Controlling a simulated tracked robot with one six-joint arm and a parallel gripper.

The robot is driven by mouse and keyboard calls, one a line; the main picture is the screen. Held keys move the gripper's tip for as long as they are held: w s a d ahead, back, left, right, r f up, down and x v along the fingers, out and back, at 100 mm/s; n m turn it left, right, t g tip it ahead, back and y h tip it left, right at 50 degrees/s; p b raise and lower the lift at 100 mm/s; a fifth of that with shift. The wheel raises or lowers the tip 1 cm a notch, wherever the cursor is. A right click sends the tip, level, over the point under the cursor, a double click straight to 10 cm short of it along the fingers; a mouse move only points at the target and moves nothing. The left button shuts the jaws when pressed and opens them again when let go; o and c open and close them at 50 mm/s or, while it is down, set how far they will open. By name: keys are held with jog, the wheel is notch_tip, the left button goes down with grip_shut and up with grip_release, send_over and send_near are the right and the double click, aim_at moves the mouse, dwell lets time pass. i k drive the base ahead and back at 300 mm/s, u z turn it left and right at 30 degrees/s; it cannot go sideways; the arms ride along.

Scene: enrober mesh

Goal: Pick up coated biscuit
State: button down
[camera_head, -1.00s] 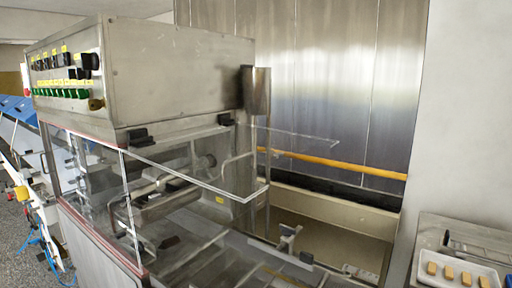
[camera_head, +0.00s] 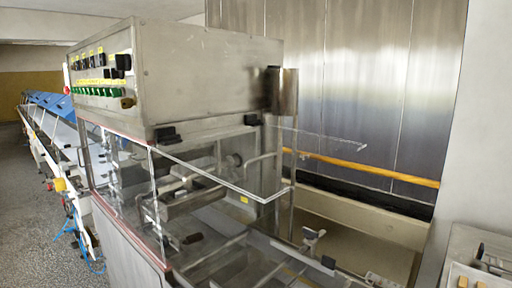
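Two small light-brown biscuits (camera_head: 463,282) show at the bottom right corner, partly cut off by the frame edge. They lie on a white tray (camera_head: 456,268) on a grey surface. I cannot tell from here whether they are coated. The enrober machine (camera_head: 205,75) fills the middle, a steel box with clear guards over a mesh and rollers. No biscuit can be made out on the mesh behind the clear panels. My gripper is not in view.
A long conveyor (camera_head: 45,125) with blue covers runs back at the left. Speckled floor (camera_head: 35,215) is free beside it. A clear guard panel (camera_head: 225,175) juts out from the machine. A steel wall with an orange rail (camera_head: 385,175) stands behind. A white pillar (camera_head: 485,130) is at right.

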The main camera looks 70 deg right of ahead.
aim_at(195, 238)
jog(key=u, duration=0.65)
jog(key=i, duration=1.6)
jog(key=z, duration=2.45)
